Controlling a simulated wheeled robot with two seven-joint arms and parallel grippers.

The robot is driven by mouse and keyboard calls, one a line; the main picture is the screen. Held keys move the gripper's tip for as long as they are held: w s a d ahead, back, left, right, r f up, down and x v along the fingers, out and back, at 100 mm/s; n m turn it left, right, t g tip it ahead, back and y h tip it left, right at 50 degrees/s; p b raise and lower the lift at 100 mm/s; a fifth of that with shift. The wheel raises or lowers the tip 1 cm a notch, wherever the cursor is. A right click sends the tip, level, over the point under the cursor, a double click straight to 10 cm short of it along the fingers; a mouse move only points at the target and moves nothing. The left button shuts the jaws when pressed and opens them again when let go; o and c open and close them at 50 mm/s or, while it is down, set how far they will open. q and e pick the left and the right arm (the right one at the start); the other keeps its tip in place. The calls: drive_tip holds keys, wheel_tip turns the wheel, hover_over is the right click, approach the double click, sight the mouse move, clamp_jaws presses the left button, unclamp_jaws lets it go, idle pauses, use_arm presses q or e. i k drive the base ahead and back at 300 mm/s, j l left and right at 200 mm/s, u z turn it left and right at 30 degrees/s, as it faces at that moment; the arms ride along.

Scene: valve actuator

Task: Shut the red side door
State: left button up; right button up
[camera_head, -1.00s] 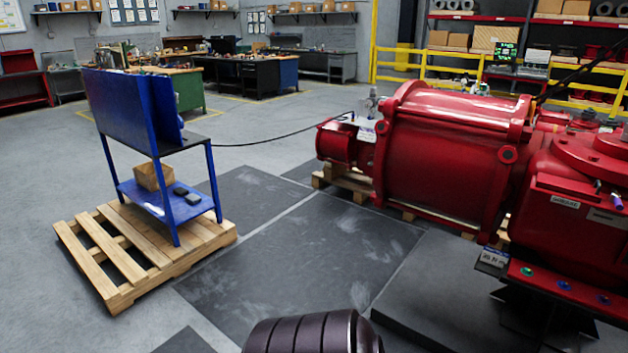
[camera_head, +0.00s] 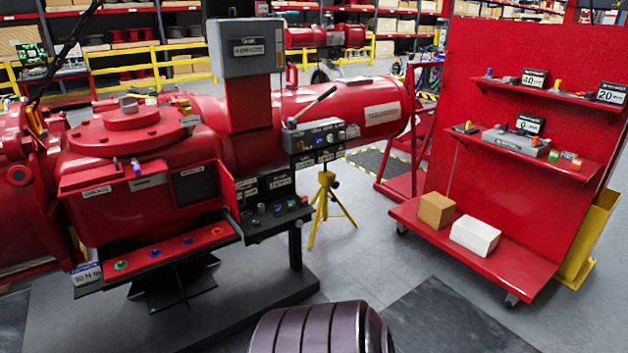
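The red valve actuator (camera_head: 125,150) fills the left of the head view. Its housing front has a dark square recess or panel (camera_head: 195,184). A narrow red plate (camera_head: 229,186) stands at the right edge of that recess, seen nearly edge-on. It may be the side door standing open, but I cannot tell for sure. Below is a red sloping ledge (camera_head: 165,254) with coloured buttons. Neither of my grippers is in view.
A grey control box with a lever (camera_head: 318,135) stands right of the housing, near a yellow tripod (camera_head: 325,207). A red wheeled shelf cart (camera_head: 530,85) with boxes stands at the right. Open floor lies between the cart and the actuator.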

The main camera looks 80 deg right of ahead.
sight(229, 191)
drive_tip(key=k+l+z, duration=0.35)
drive_tip(key=l, duration=0.3)
drive_tip(key=k+l+z, duration=0.2)
drive_tip(key=l, duration=0.15)
drive_tip(key=k+l+z, duration=0.2)
drive_tip(key=l, duration=0.15)
drive_tip(key=k+l+z, duration=0.15)
drive_tip(key=l, duration=0.25)
drive_tip(key=l+z, duration=0.2)
drive_tip(key=l, duration=0.2)
drive_tip(key=k+l, duration=0.1)
drive_tip(key=l, duration=0.75)
drive_tip(key=k, duration=0.05)
